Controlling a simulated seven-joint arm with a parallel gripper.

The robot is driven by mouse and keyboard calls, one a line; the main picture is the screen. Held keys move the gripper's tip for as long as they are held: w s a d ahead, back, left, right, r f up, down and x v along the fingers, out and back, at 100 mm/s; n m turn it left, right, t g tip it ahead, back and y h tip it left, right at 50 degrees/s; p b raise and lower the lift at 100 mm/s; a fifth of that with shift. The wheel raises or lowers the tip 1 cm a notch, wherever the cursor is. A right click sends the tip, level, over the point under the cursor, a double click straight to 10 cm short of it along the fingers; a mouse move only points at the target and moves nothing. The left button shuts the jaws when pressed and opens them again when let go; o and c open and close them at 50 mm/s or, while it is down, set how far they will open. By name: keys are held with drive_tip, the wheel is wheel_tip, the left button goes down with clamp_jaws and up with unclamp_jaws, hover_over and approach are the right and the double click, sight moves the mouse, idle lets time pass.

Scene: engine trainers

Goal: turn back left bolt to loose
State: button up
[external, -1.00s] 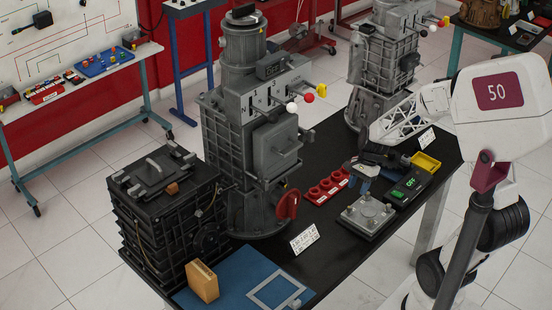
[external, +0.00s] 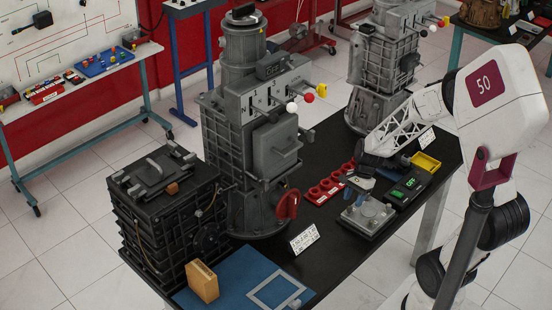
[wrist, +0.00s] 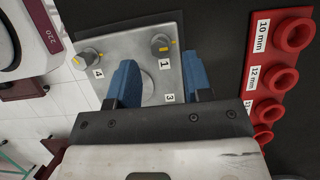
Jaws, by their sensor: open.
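A grey metal plate with bolts (external: 366,222) lies on the black table. A round raised disc (wrist: 148,84) sits near the plate's middle. Label 3 shows beside my right finger; its bolt is hidden. My gripper (wrist: 158,63) is open, its blue fingers spread over the plate with the bolt by label 1 ahead between them. In the external view, my gripper (external: 361,194) is low over the plate; contact cannot be told.
A red socket holder (wrist: 282,75) with labelled sizes stands beside the plate. A black box with a green display (external: 409,184) and a yellow tray (external: 425,162) lie to the right. A tall grey engine unit (external: 255,130) stands left.

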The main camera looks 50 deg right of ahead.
sight(350, 211)
drive_tip(key=shift+x, duration=1.4)
drive_tip(key=shift+c, duration=0.2)
clamp_jaws()
